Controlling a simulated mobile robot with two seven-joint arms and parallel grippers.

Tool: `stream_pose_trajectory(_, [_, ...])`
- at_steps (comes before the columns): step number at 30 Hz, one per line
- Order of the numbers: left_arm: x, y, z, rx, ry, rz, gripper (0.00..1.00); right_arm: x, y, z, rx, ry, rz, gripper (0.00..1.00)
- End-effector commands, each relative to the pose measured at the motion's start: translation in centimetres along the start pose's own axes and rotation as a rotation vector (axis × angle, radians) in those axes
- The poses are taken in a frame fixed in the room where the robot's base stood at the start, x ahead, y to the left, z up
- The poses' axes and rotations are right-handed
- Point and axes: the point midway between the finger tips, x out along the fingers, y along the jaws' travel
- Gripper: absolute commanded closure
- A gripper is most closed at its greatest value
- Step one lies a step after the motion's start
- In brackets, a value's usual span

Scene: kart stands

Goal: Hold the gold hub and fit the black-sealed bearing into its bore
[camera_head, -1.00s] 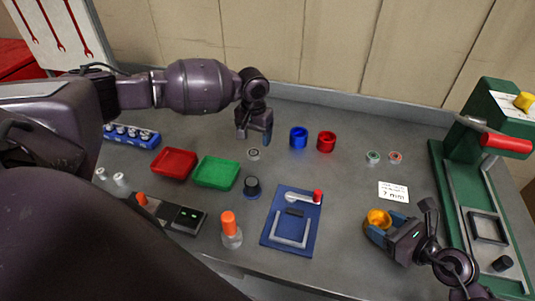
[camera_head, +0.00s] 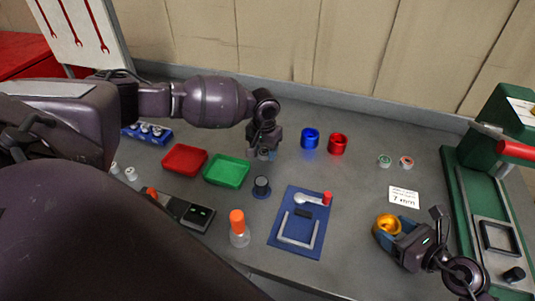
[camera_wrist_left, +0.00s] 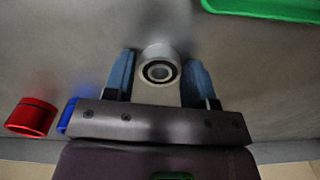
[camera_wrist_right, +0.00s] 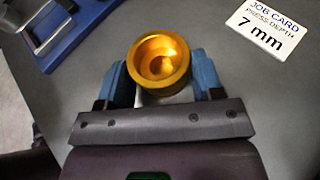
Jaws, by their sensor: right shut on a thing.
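The black-sealed bearing (camera_wrist_left: 160,72), a pale ring with a dark seal, sits between the parted fingers of my left gripper (camera_wrist_left: 160,85) in the left wrist view. In the head view my left gripper (camera_head: 264,152) is low over the table and mostly covers the bearing. The left fingers look open around it, without a clear grip. The gold hub (camera_head: 387,222) is at the right front, bore facing up. My right gripper (camera_head: 392,236) is shut on it. In the right wrist view the hub (camera_wrist_right: 159,62) is between both fingers and its stepped bore is empty.
Green-sealed (camera_head: 385,160) and red-sealed (camera_head: 406,162) bearings lie at the right. Blue (camera_head: 310,139) and red (camera_head: 337,144) cups stand right of my left gripper. A green tray (camera_head: 227,171) is close on its left. A green press (camera_head: 470,205) stands far right.

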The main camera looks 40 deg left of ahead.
Motion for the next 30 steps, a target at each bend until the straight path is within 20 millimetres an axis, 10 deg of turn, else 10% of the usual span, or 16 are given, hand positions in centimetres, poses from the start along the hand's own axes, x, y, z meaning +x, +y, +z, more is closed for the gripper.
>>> stream_pose_trajectory(8, [-0.1,0.0,0.0,0.000,0.001,0.000,0.88,0.0,0.0,0.0,0.000,0.000,0.000,0.73])
stream_pose_trajectory(17, [-1.0,0.0,-0.1,-0.001,0.003,0.001,0.88,0.0,0.0,0.0,0.000,0.000,0.000,0.73])
stream_pose_trajectory(30, [-8.3,0.0,-0.1,0.001,0.003,0.000,0.88,0.0,0.0,0.0,0.000,0.000,0.000,0.73])
